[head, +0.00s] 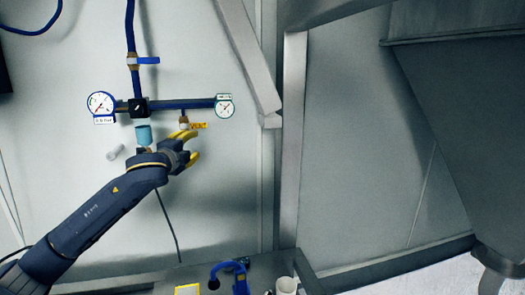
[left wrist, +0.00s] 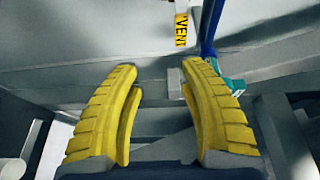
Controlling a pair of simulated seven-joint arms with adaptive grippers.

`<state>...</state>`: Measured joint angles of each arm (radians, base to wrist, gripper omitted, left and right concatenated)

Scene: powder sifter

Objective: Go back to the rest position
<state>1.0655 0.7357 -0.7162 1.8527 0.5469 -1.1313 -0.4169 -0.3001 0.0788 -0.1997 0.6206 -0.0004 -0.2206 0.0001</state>
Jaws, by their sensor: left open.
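My left gripper (head: 194,146) is raised in front of the wall panel in the head view, just below a small yellow tag (head: 198,126) on the pipework. Its yellow fingers are apart. In the left wrist view the two ribbed fingers of the left gripper (left wrist: 160,72) stand open with nothing held between them. My right gripper is in neither view.
Blue pipework (head: 180,104) with a left gauge (head: 101,103) and a right gauge (head: 225,107) is close to the gripper. A bench at the bottom carries a blue fitting (head: 240,278) and a pale cup (head: 286,285). A metal post (head: 291,140) and hopper (head: 470,110) stand right.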

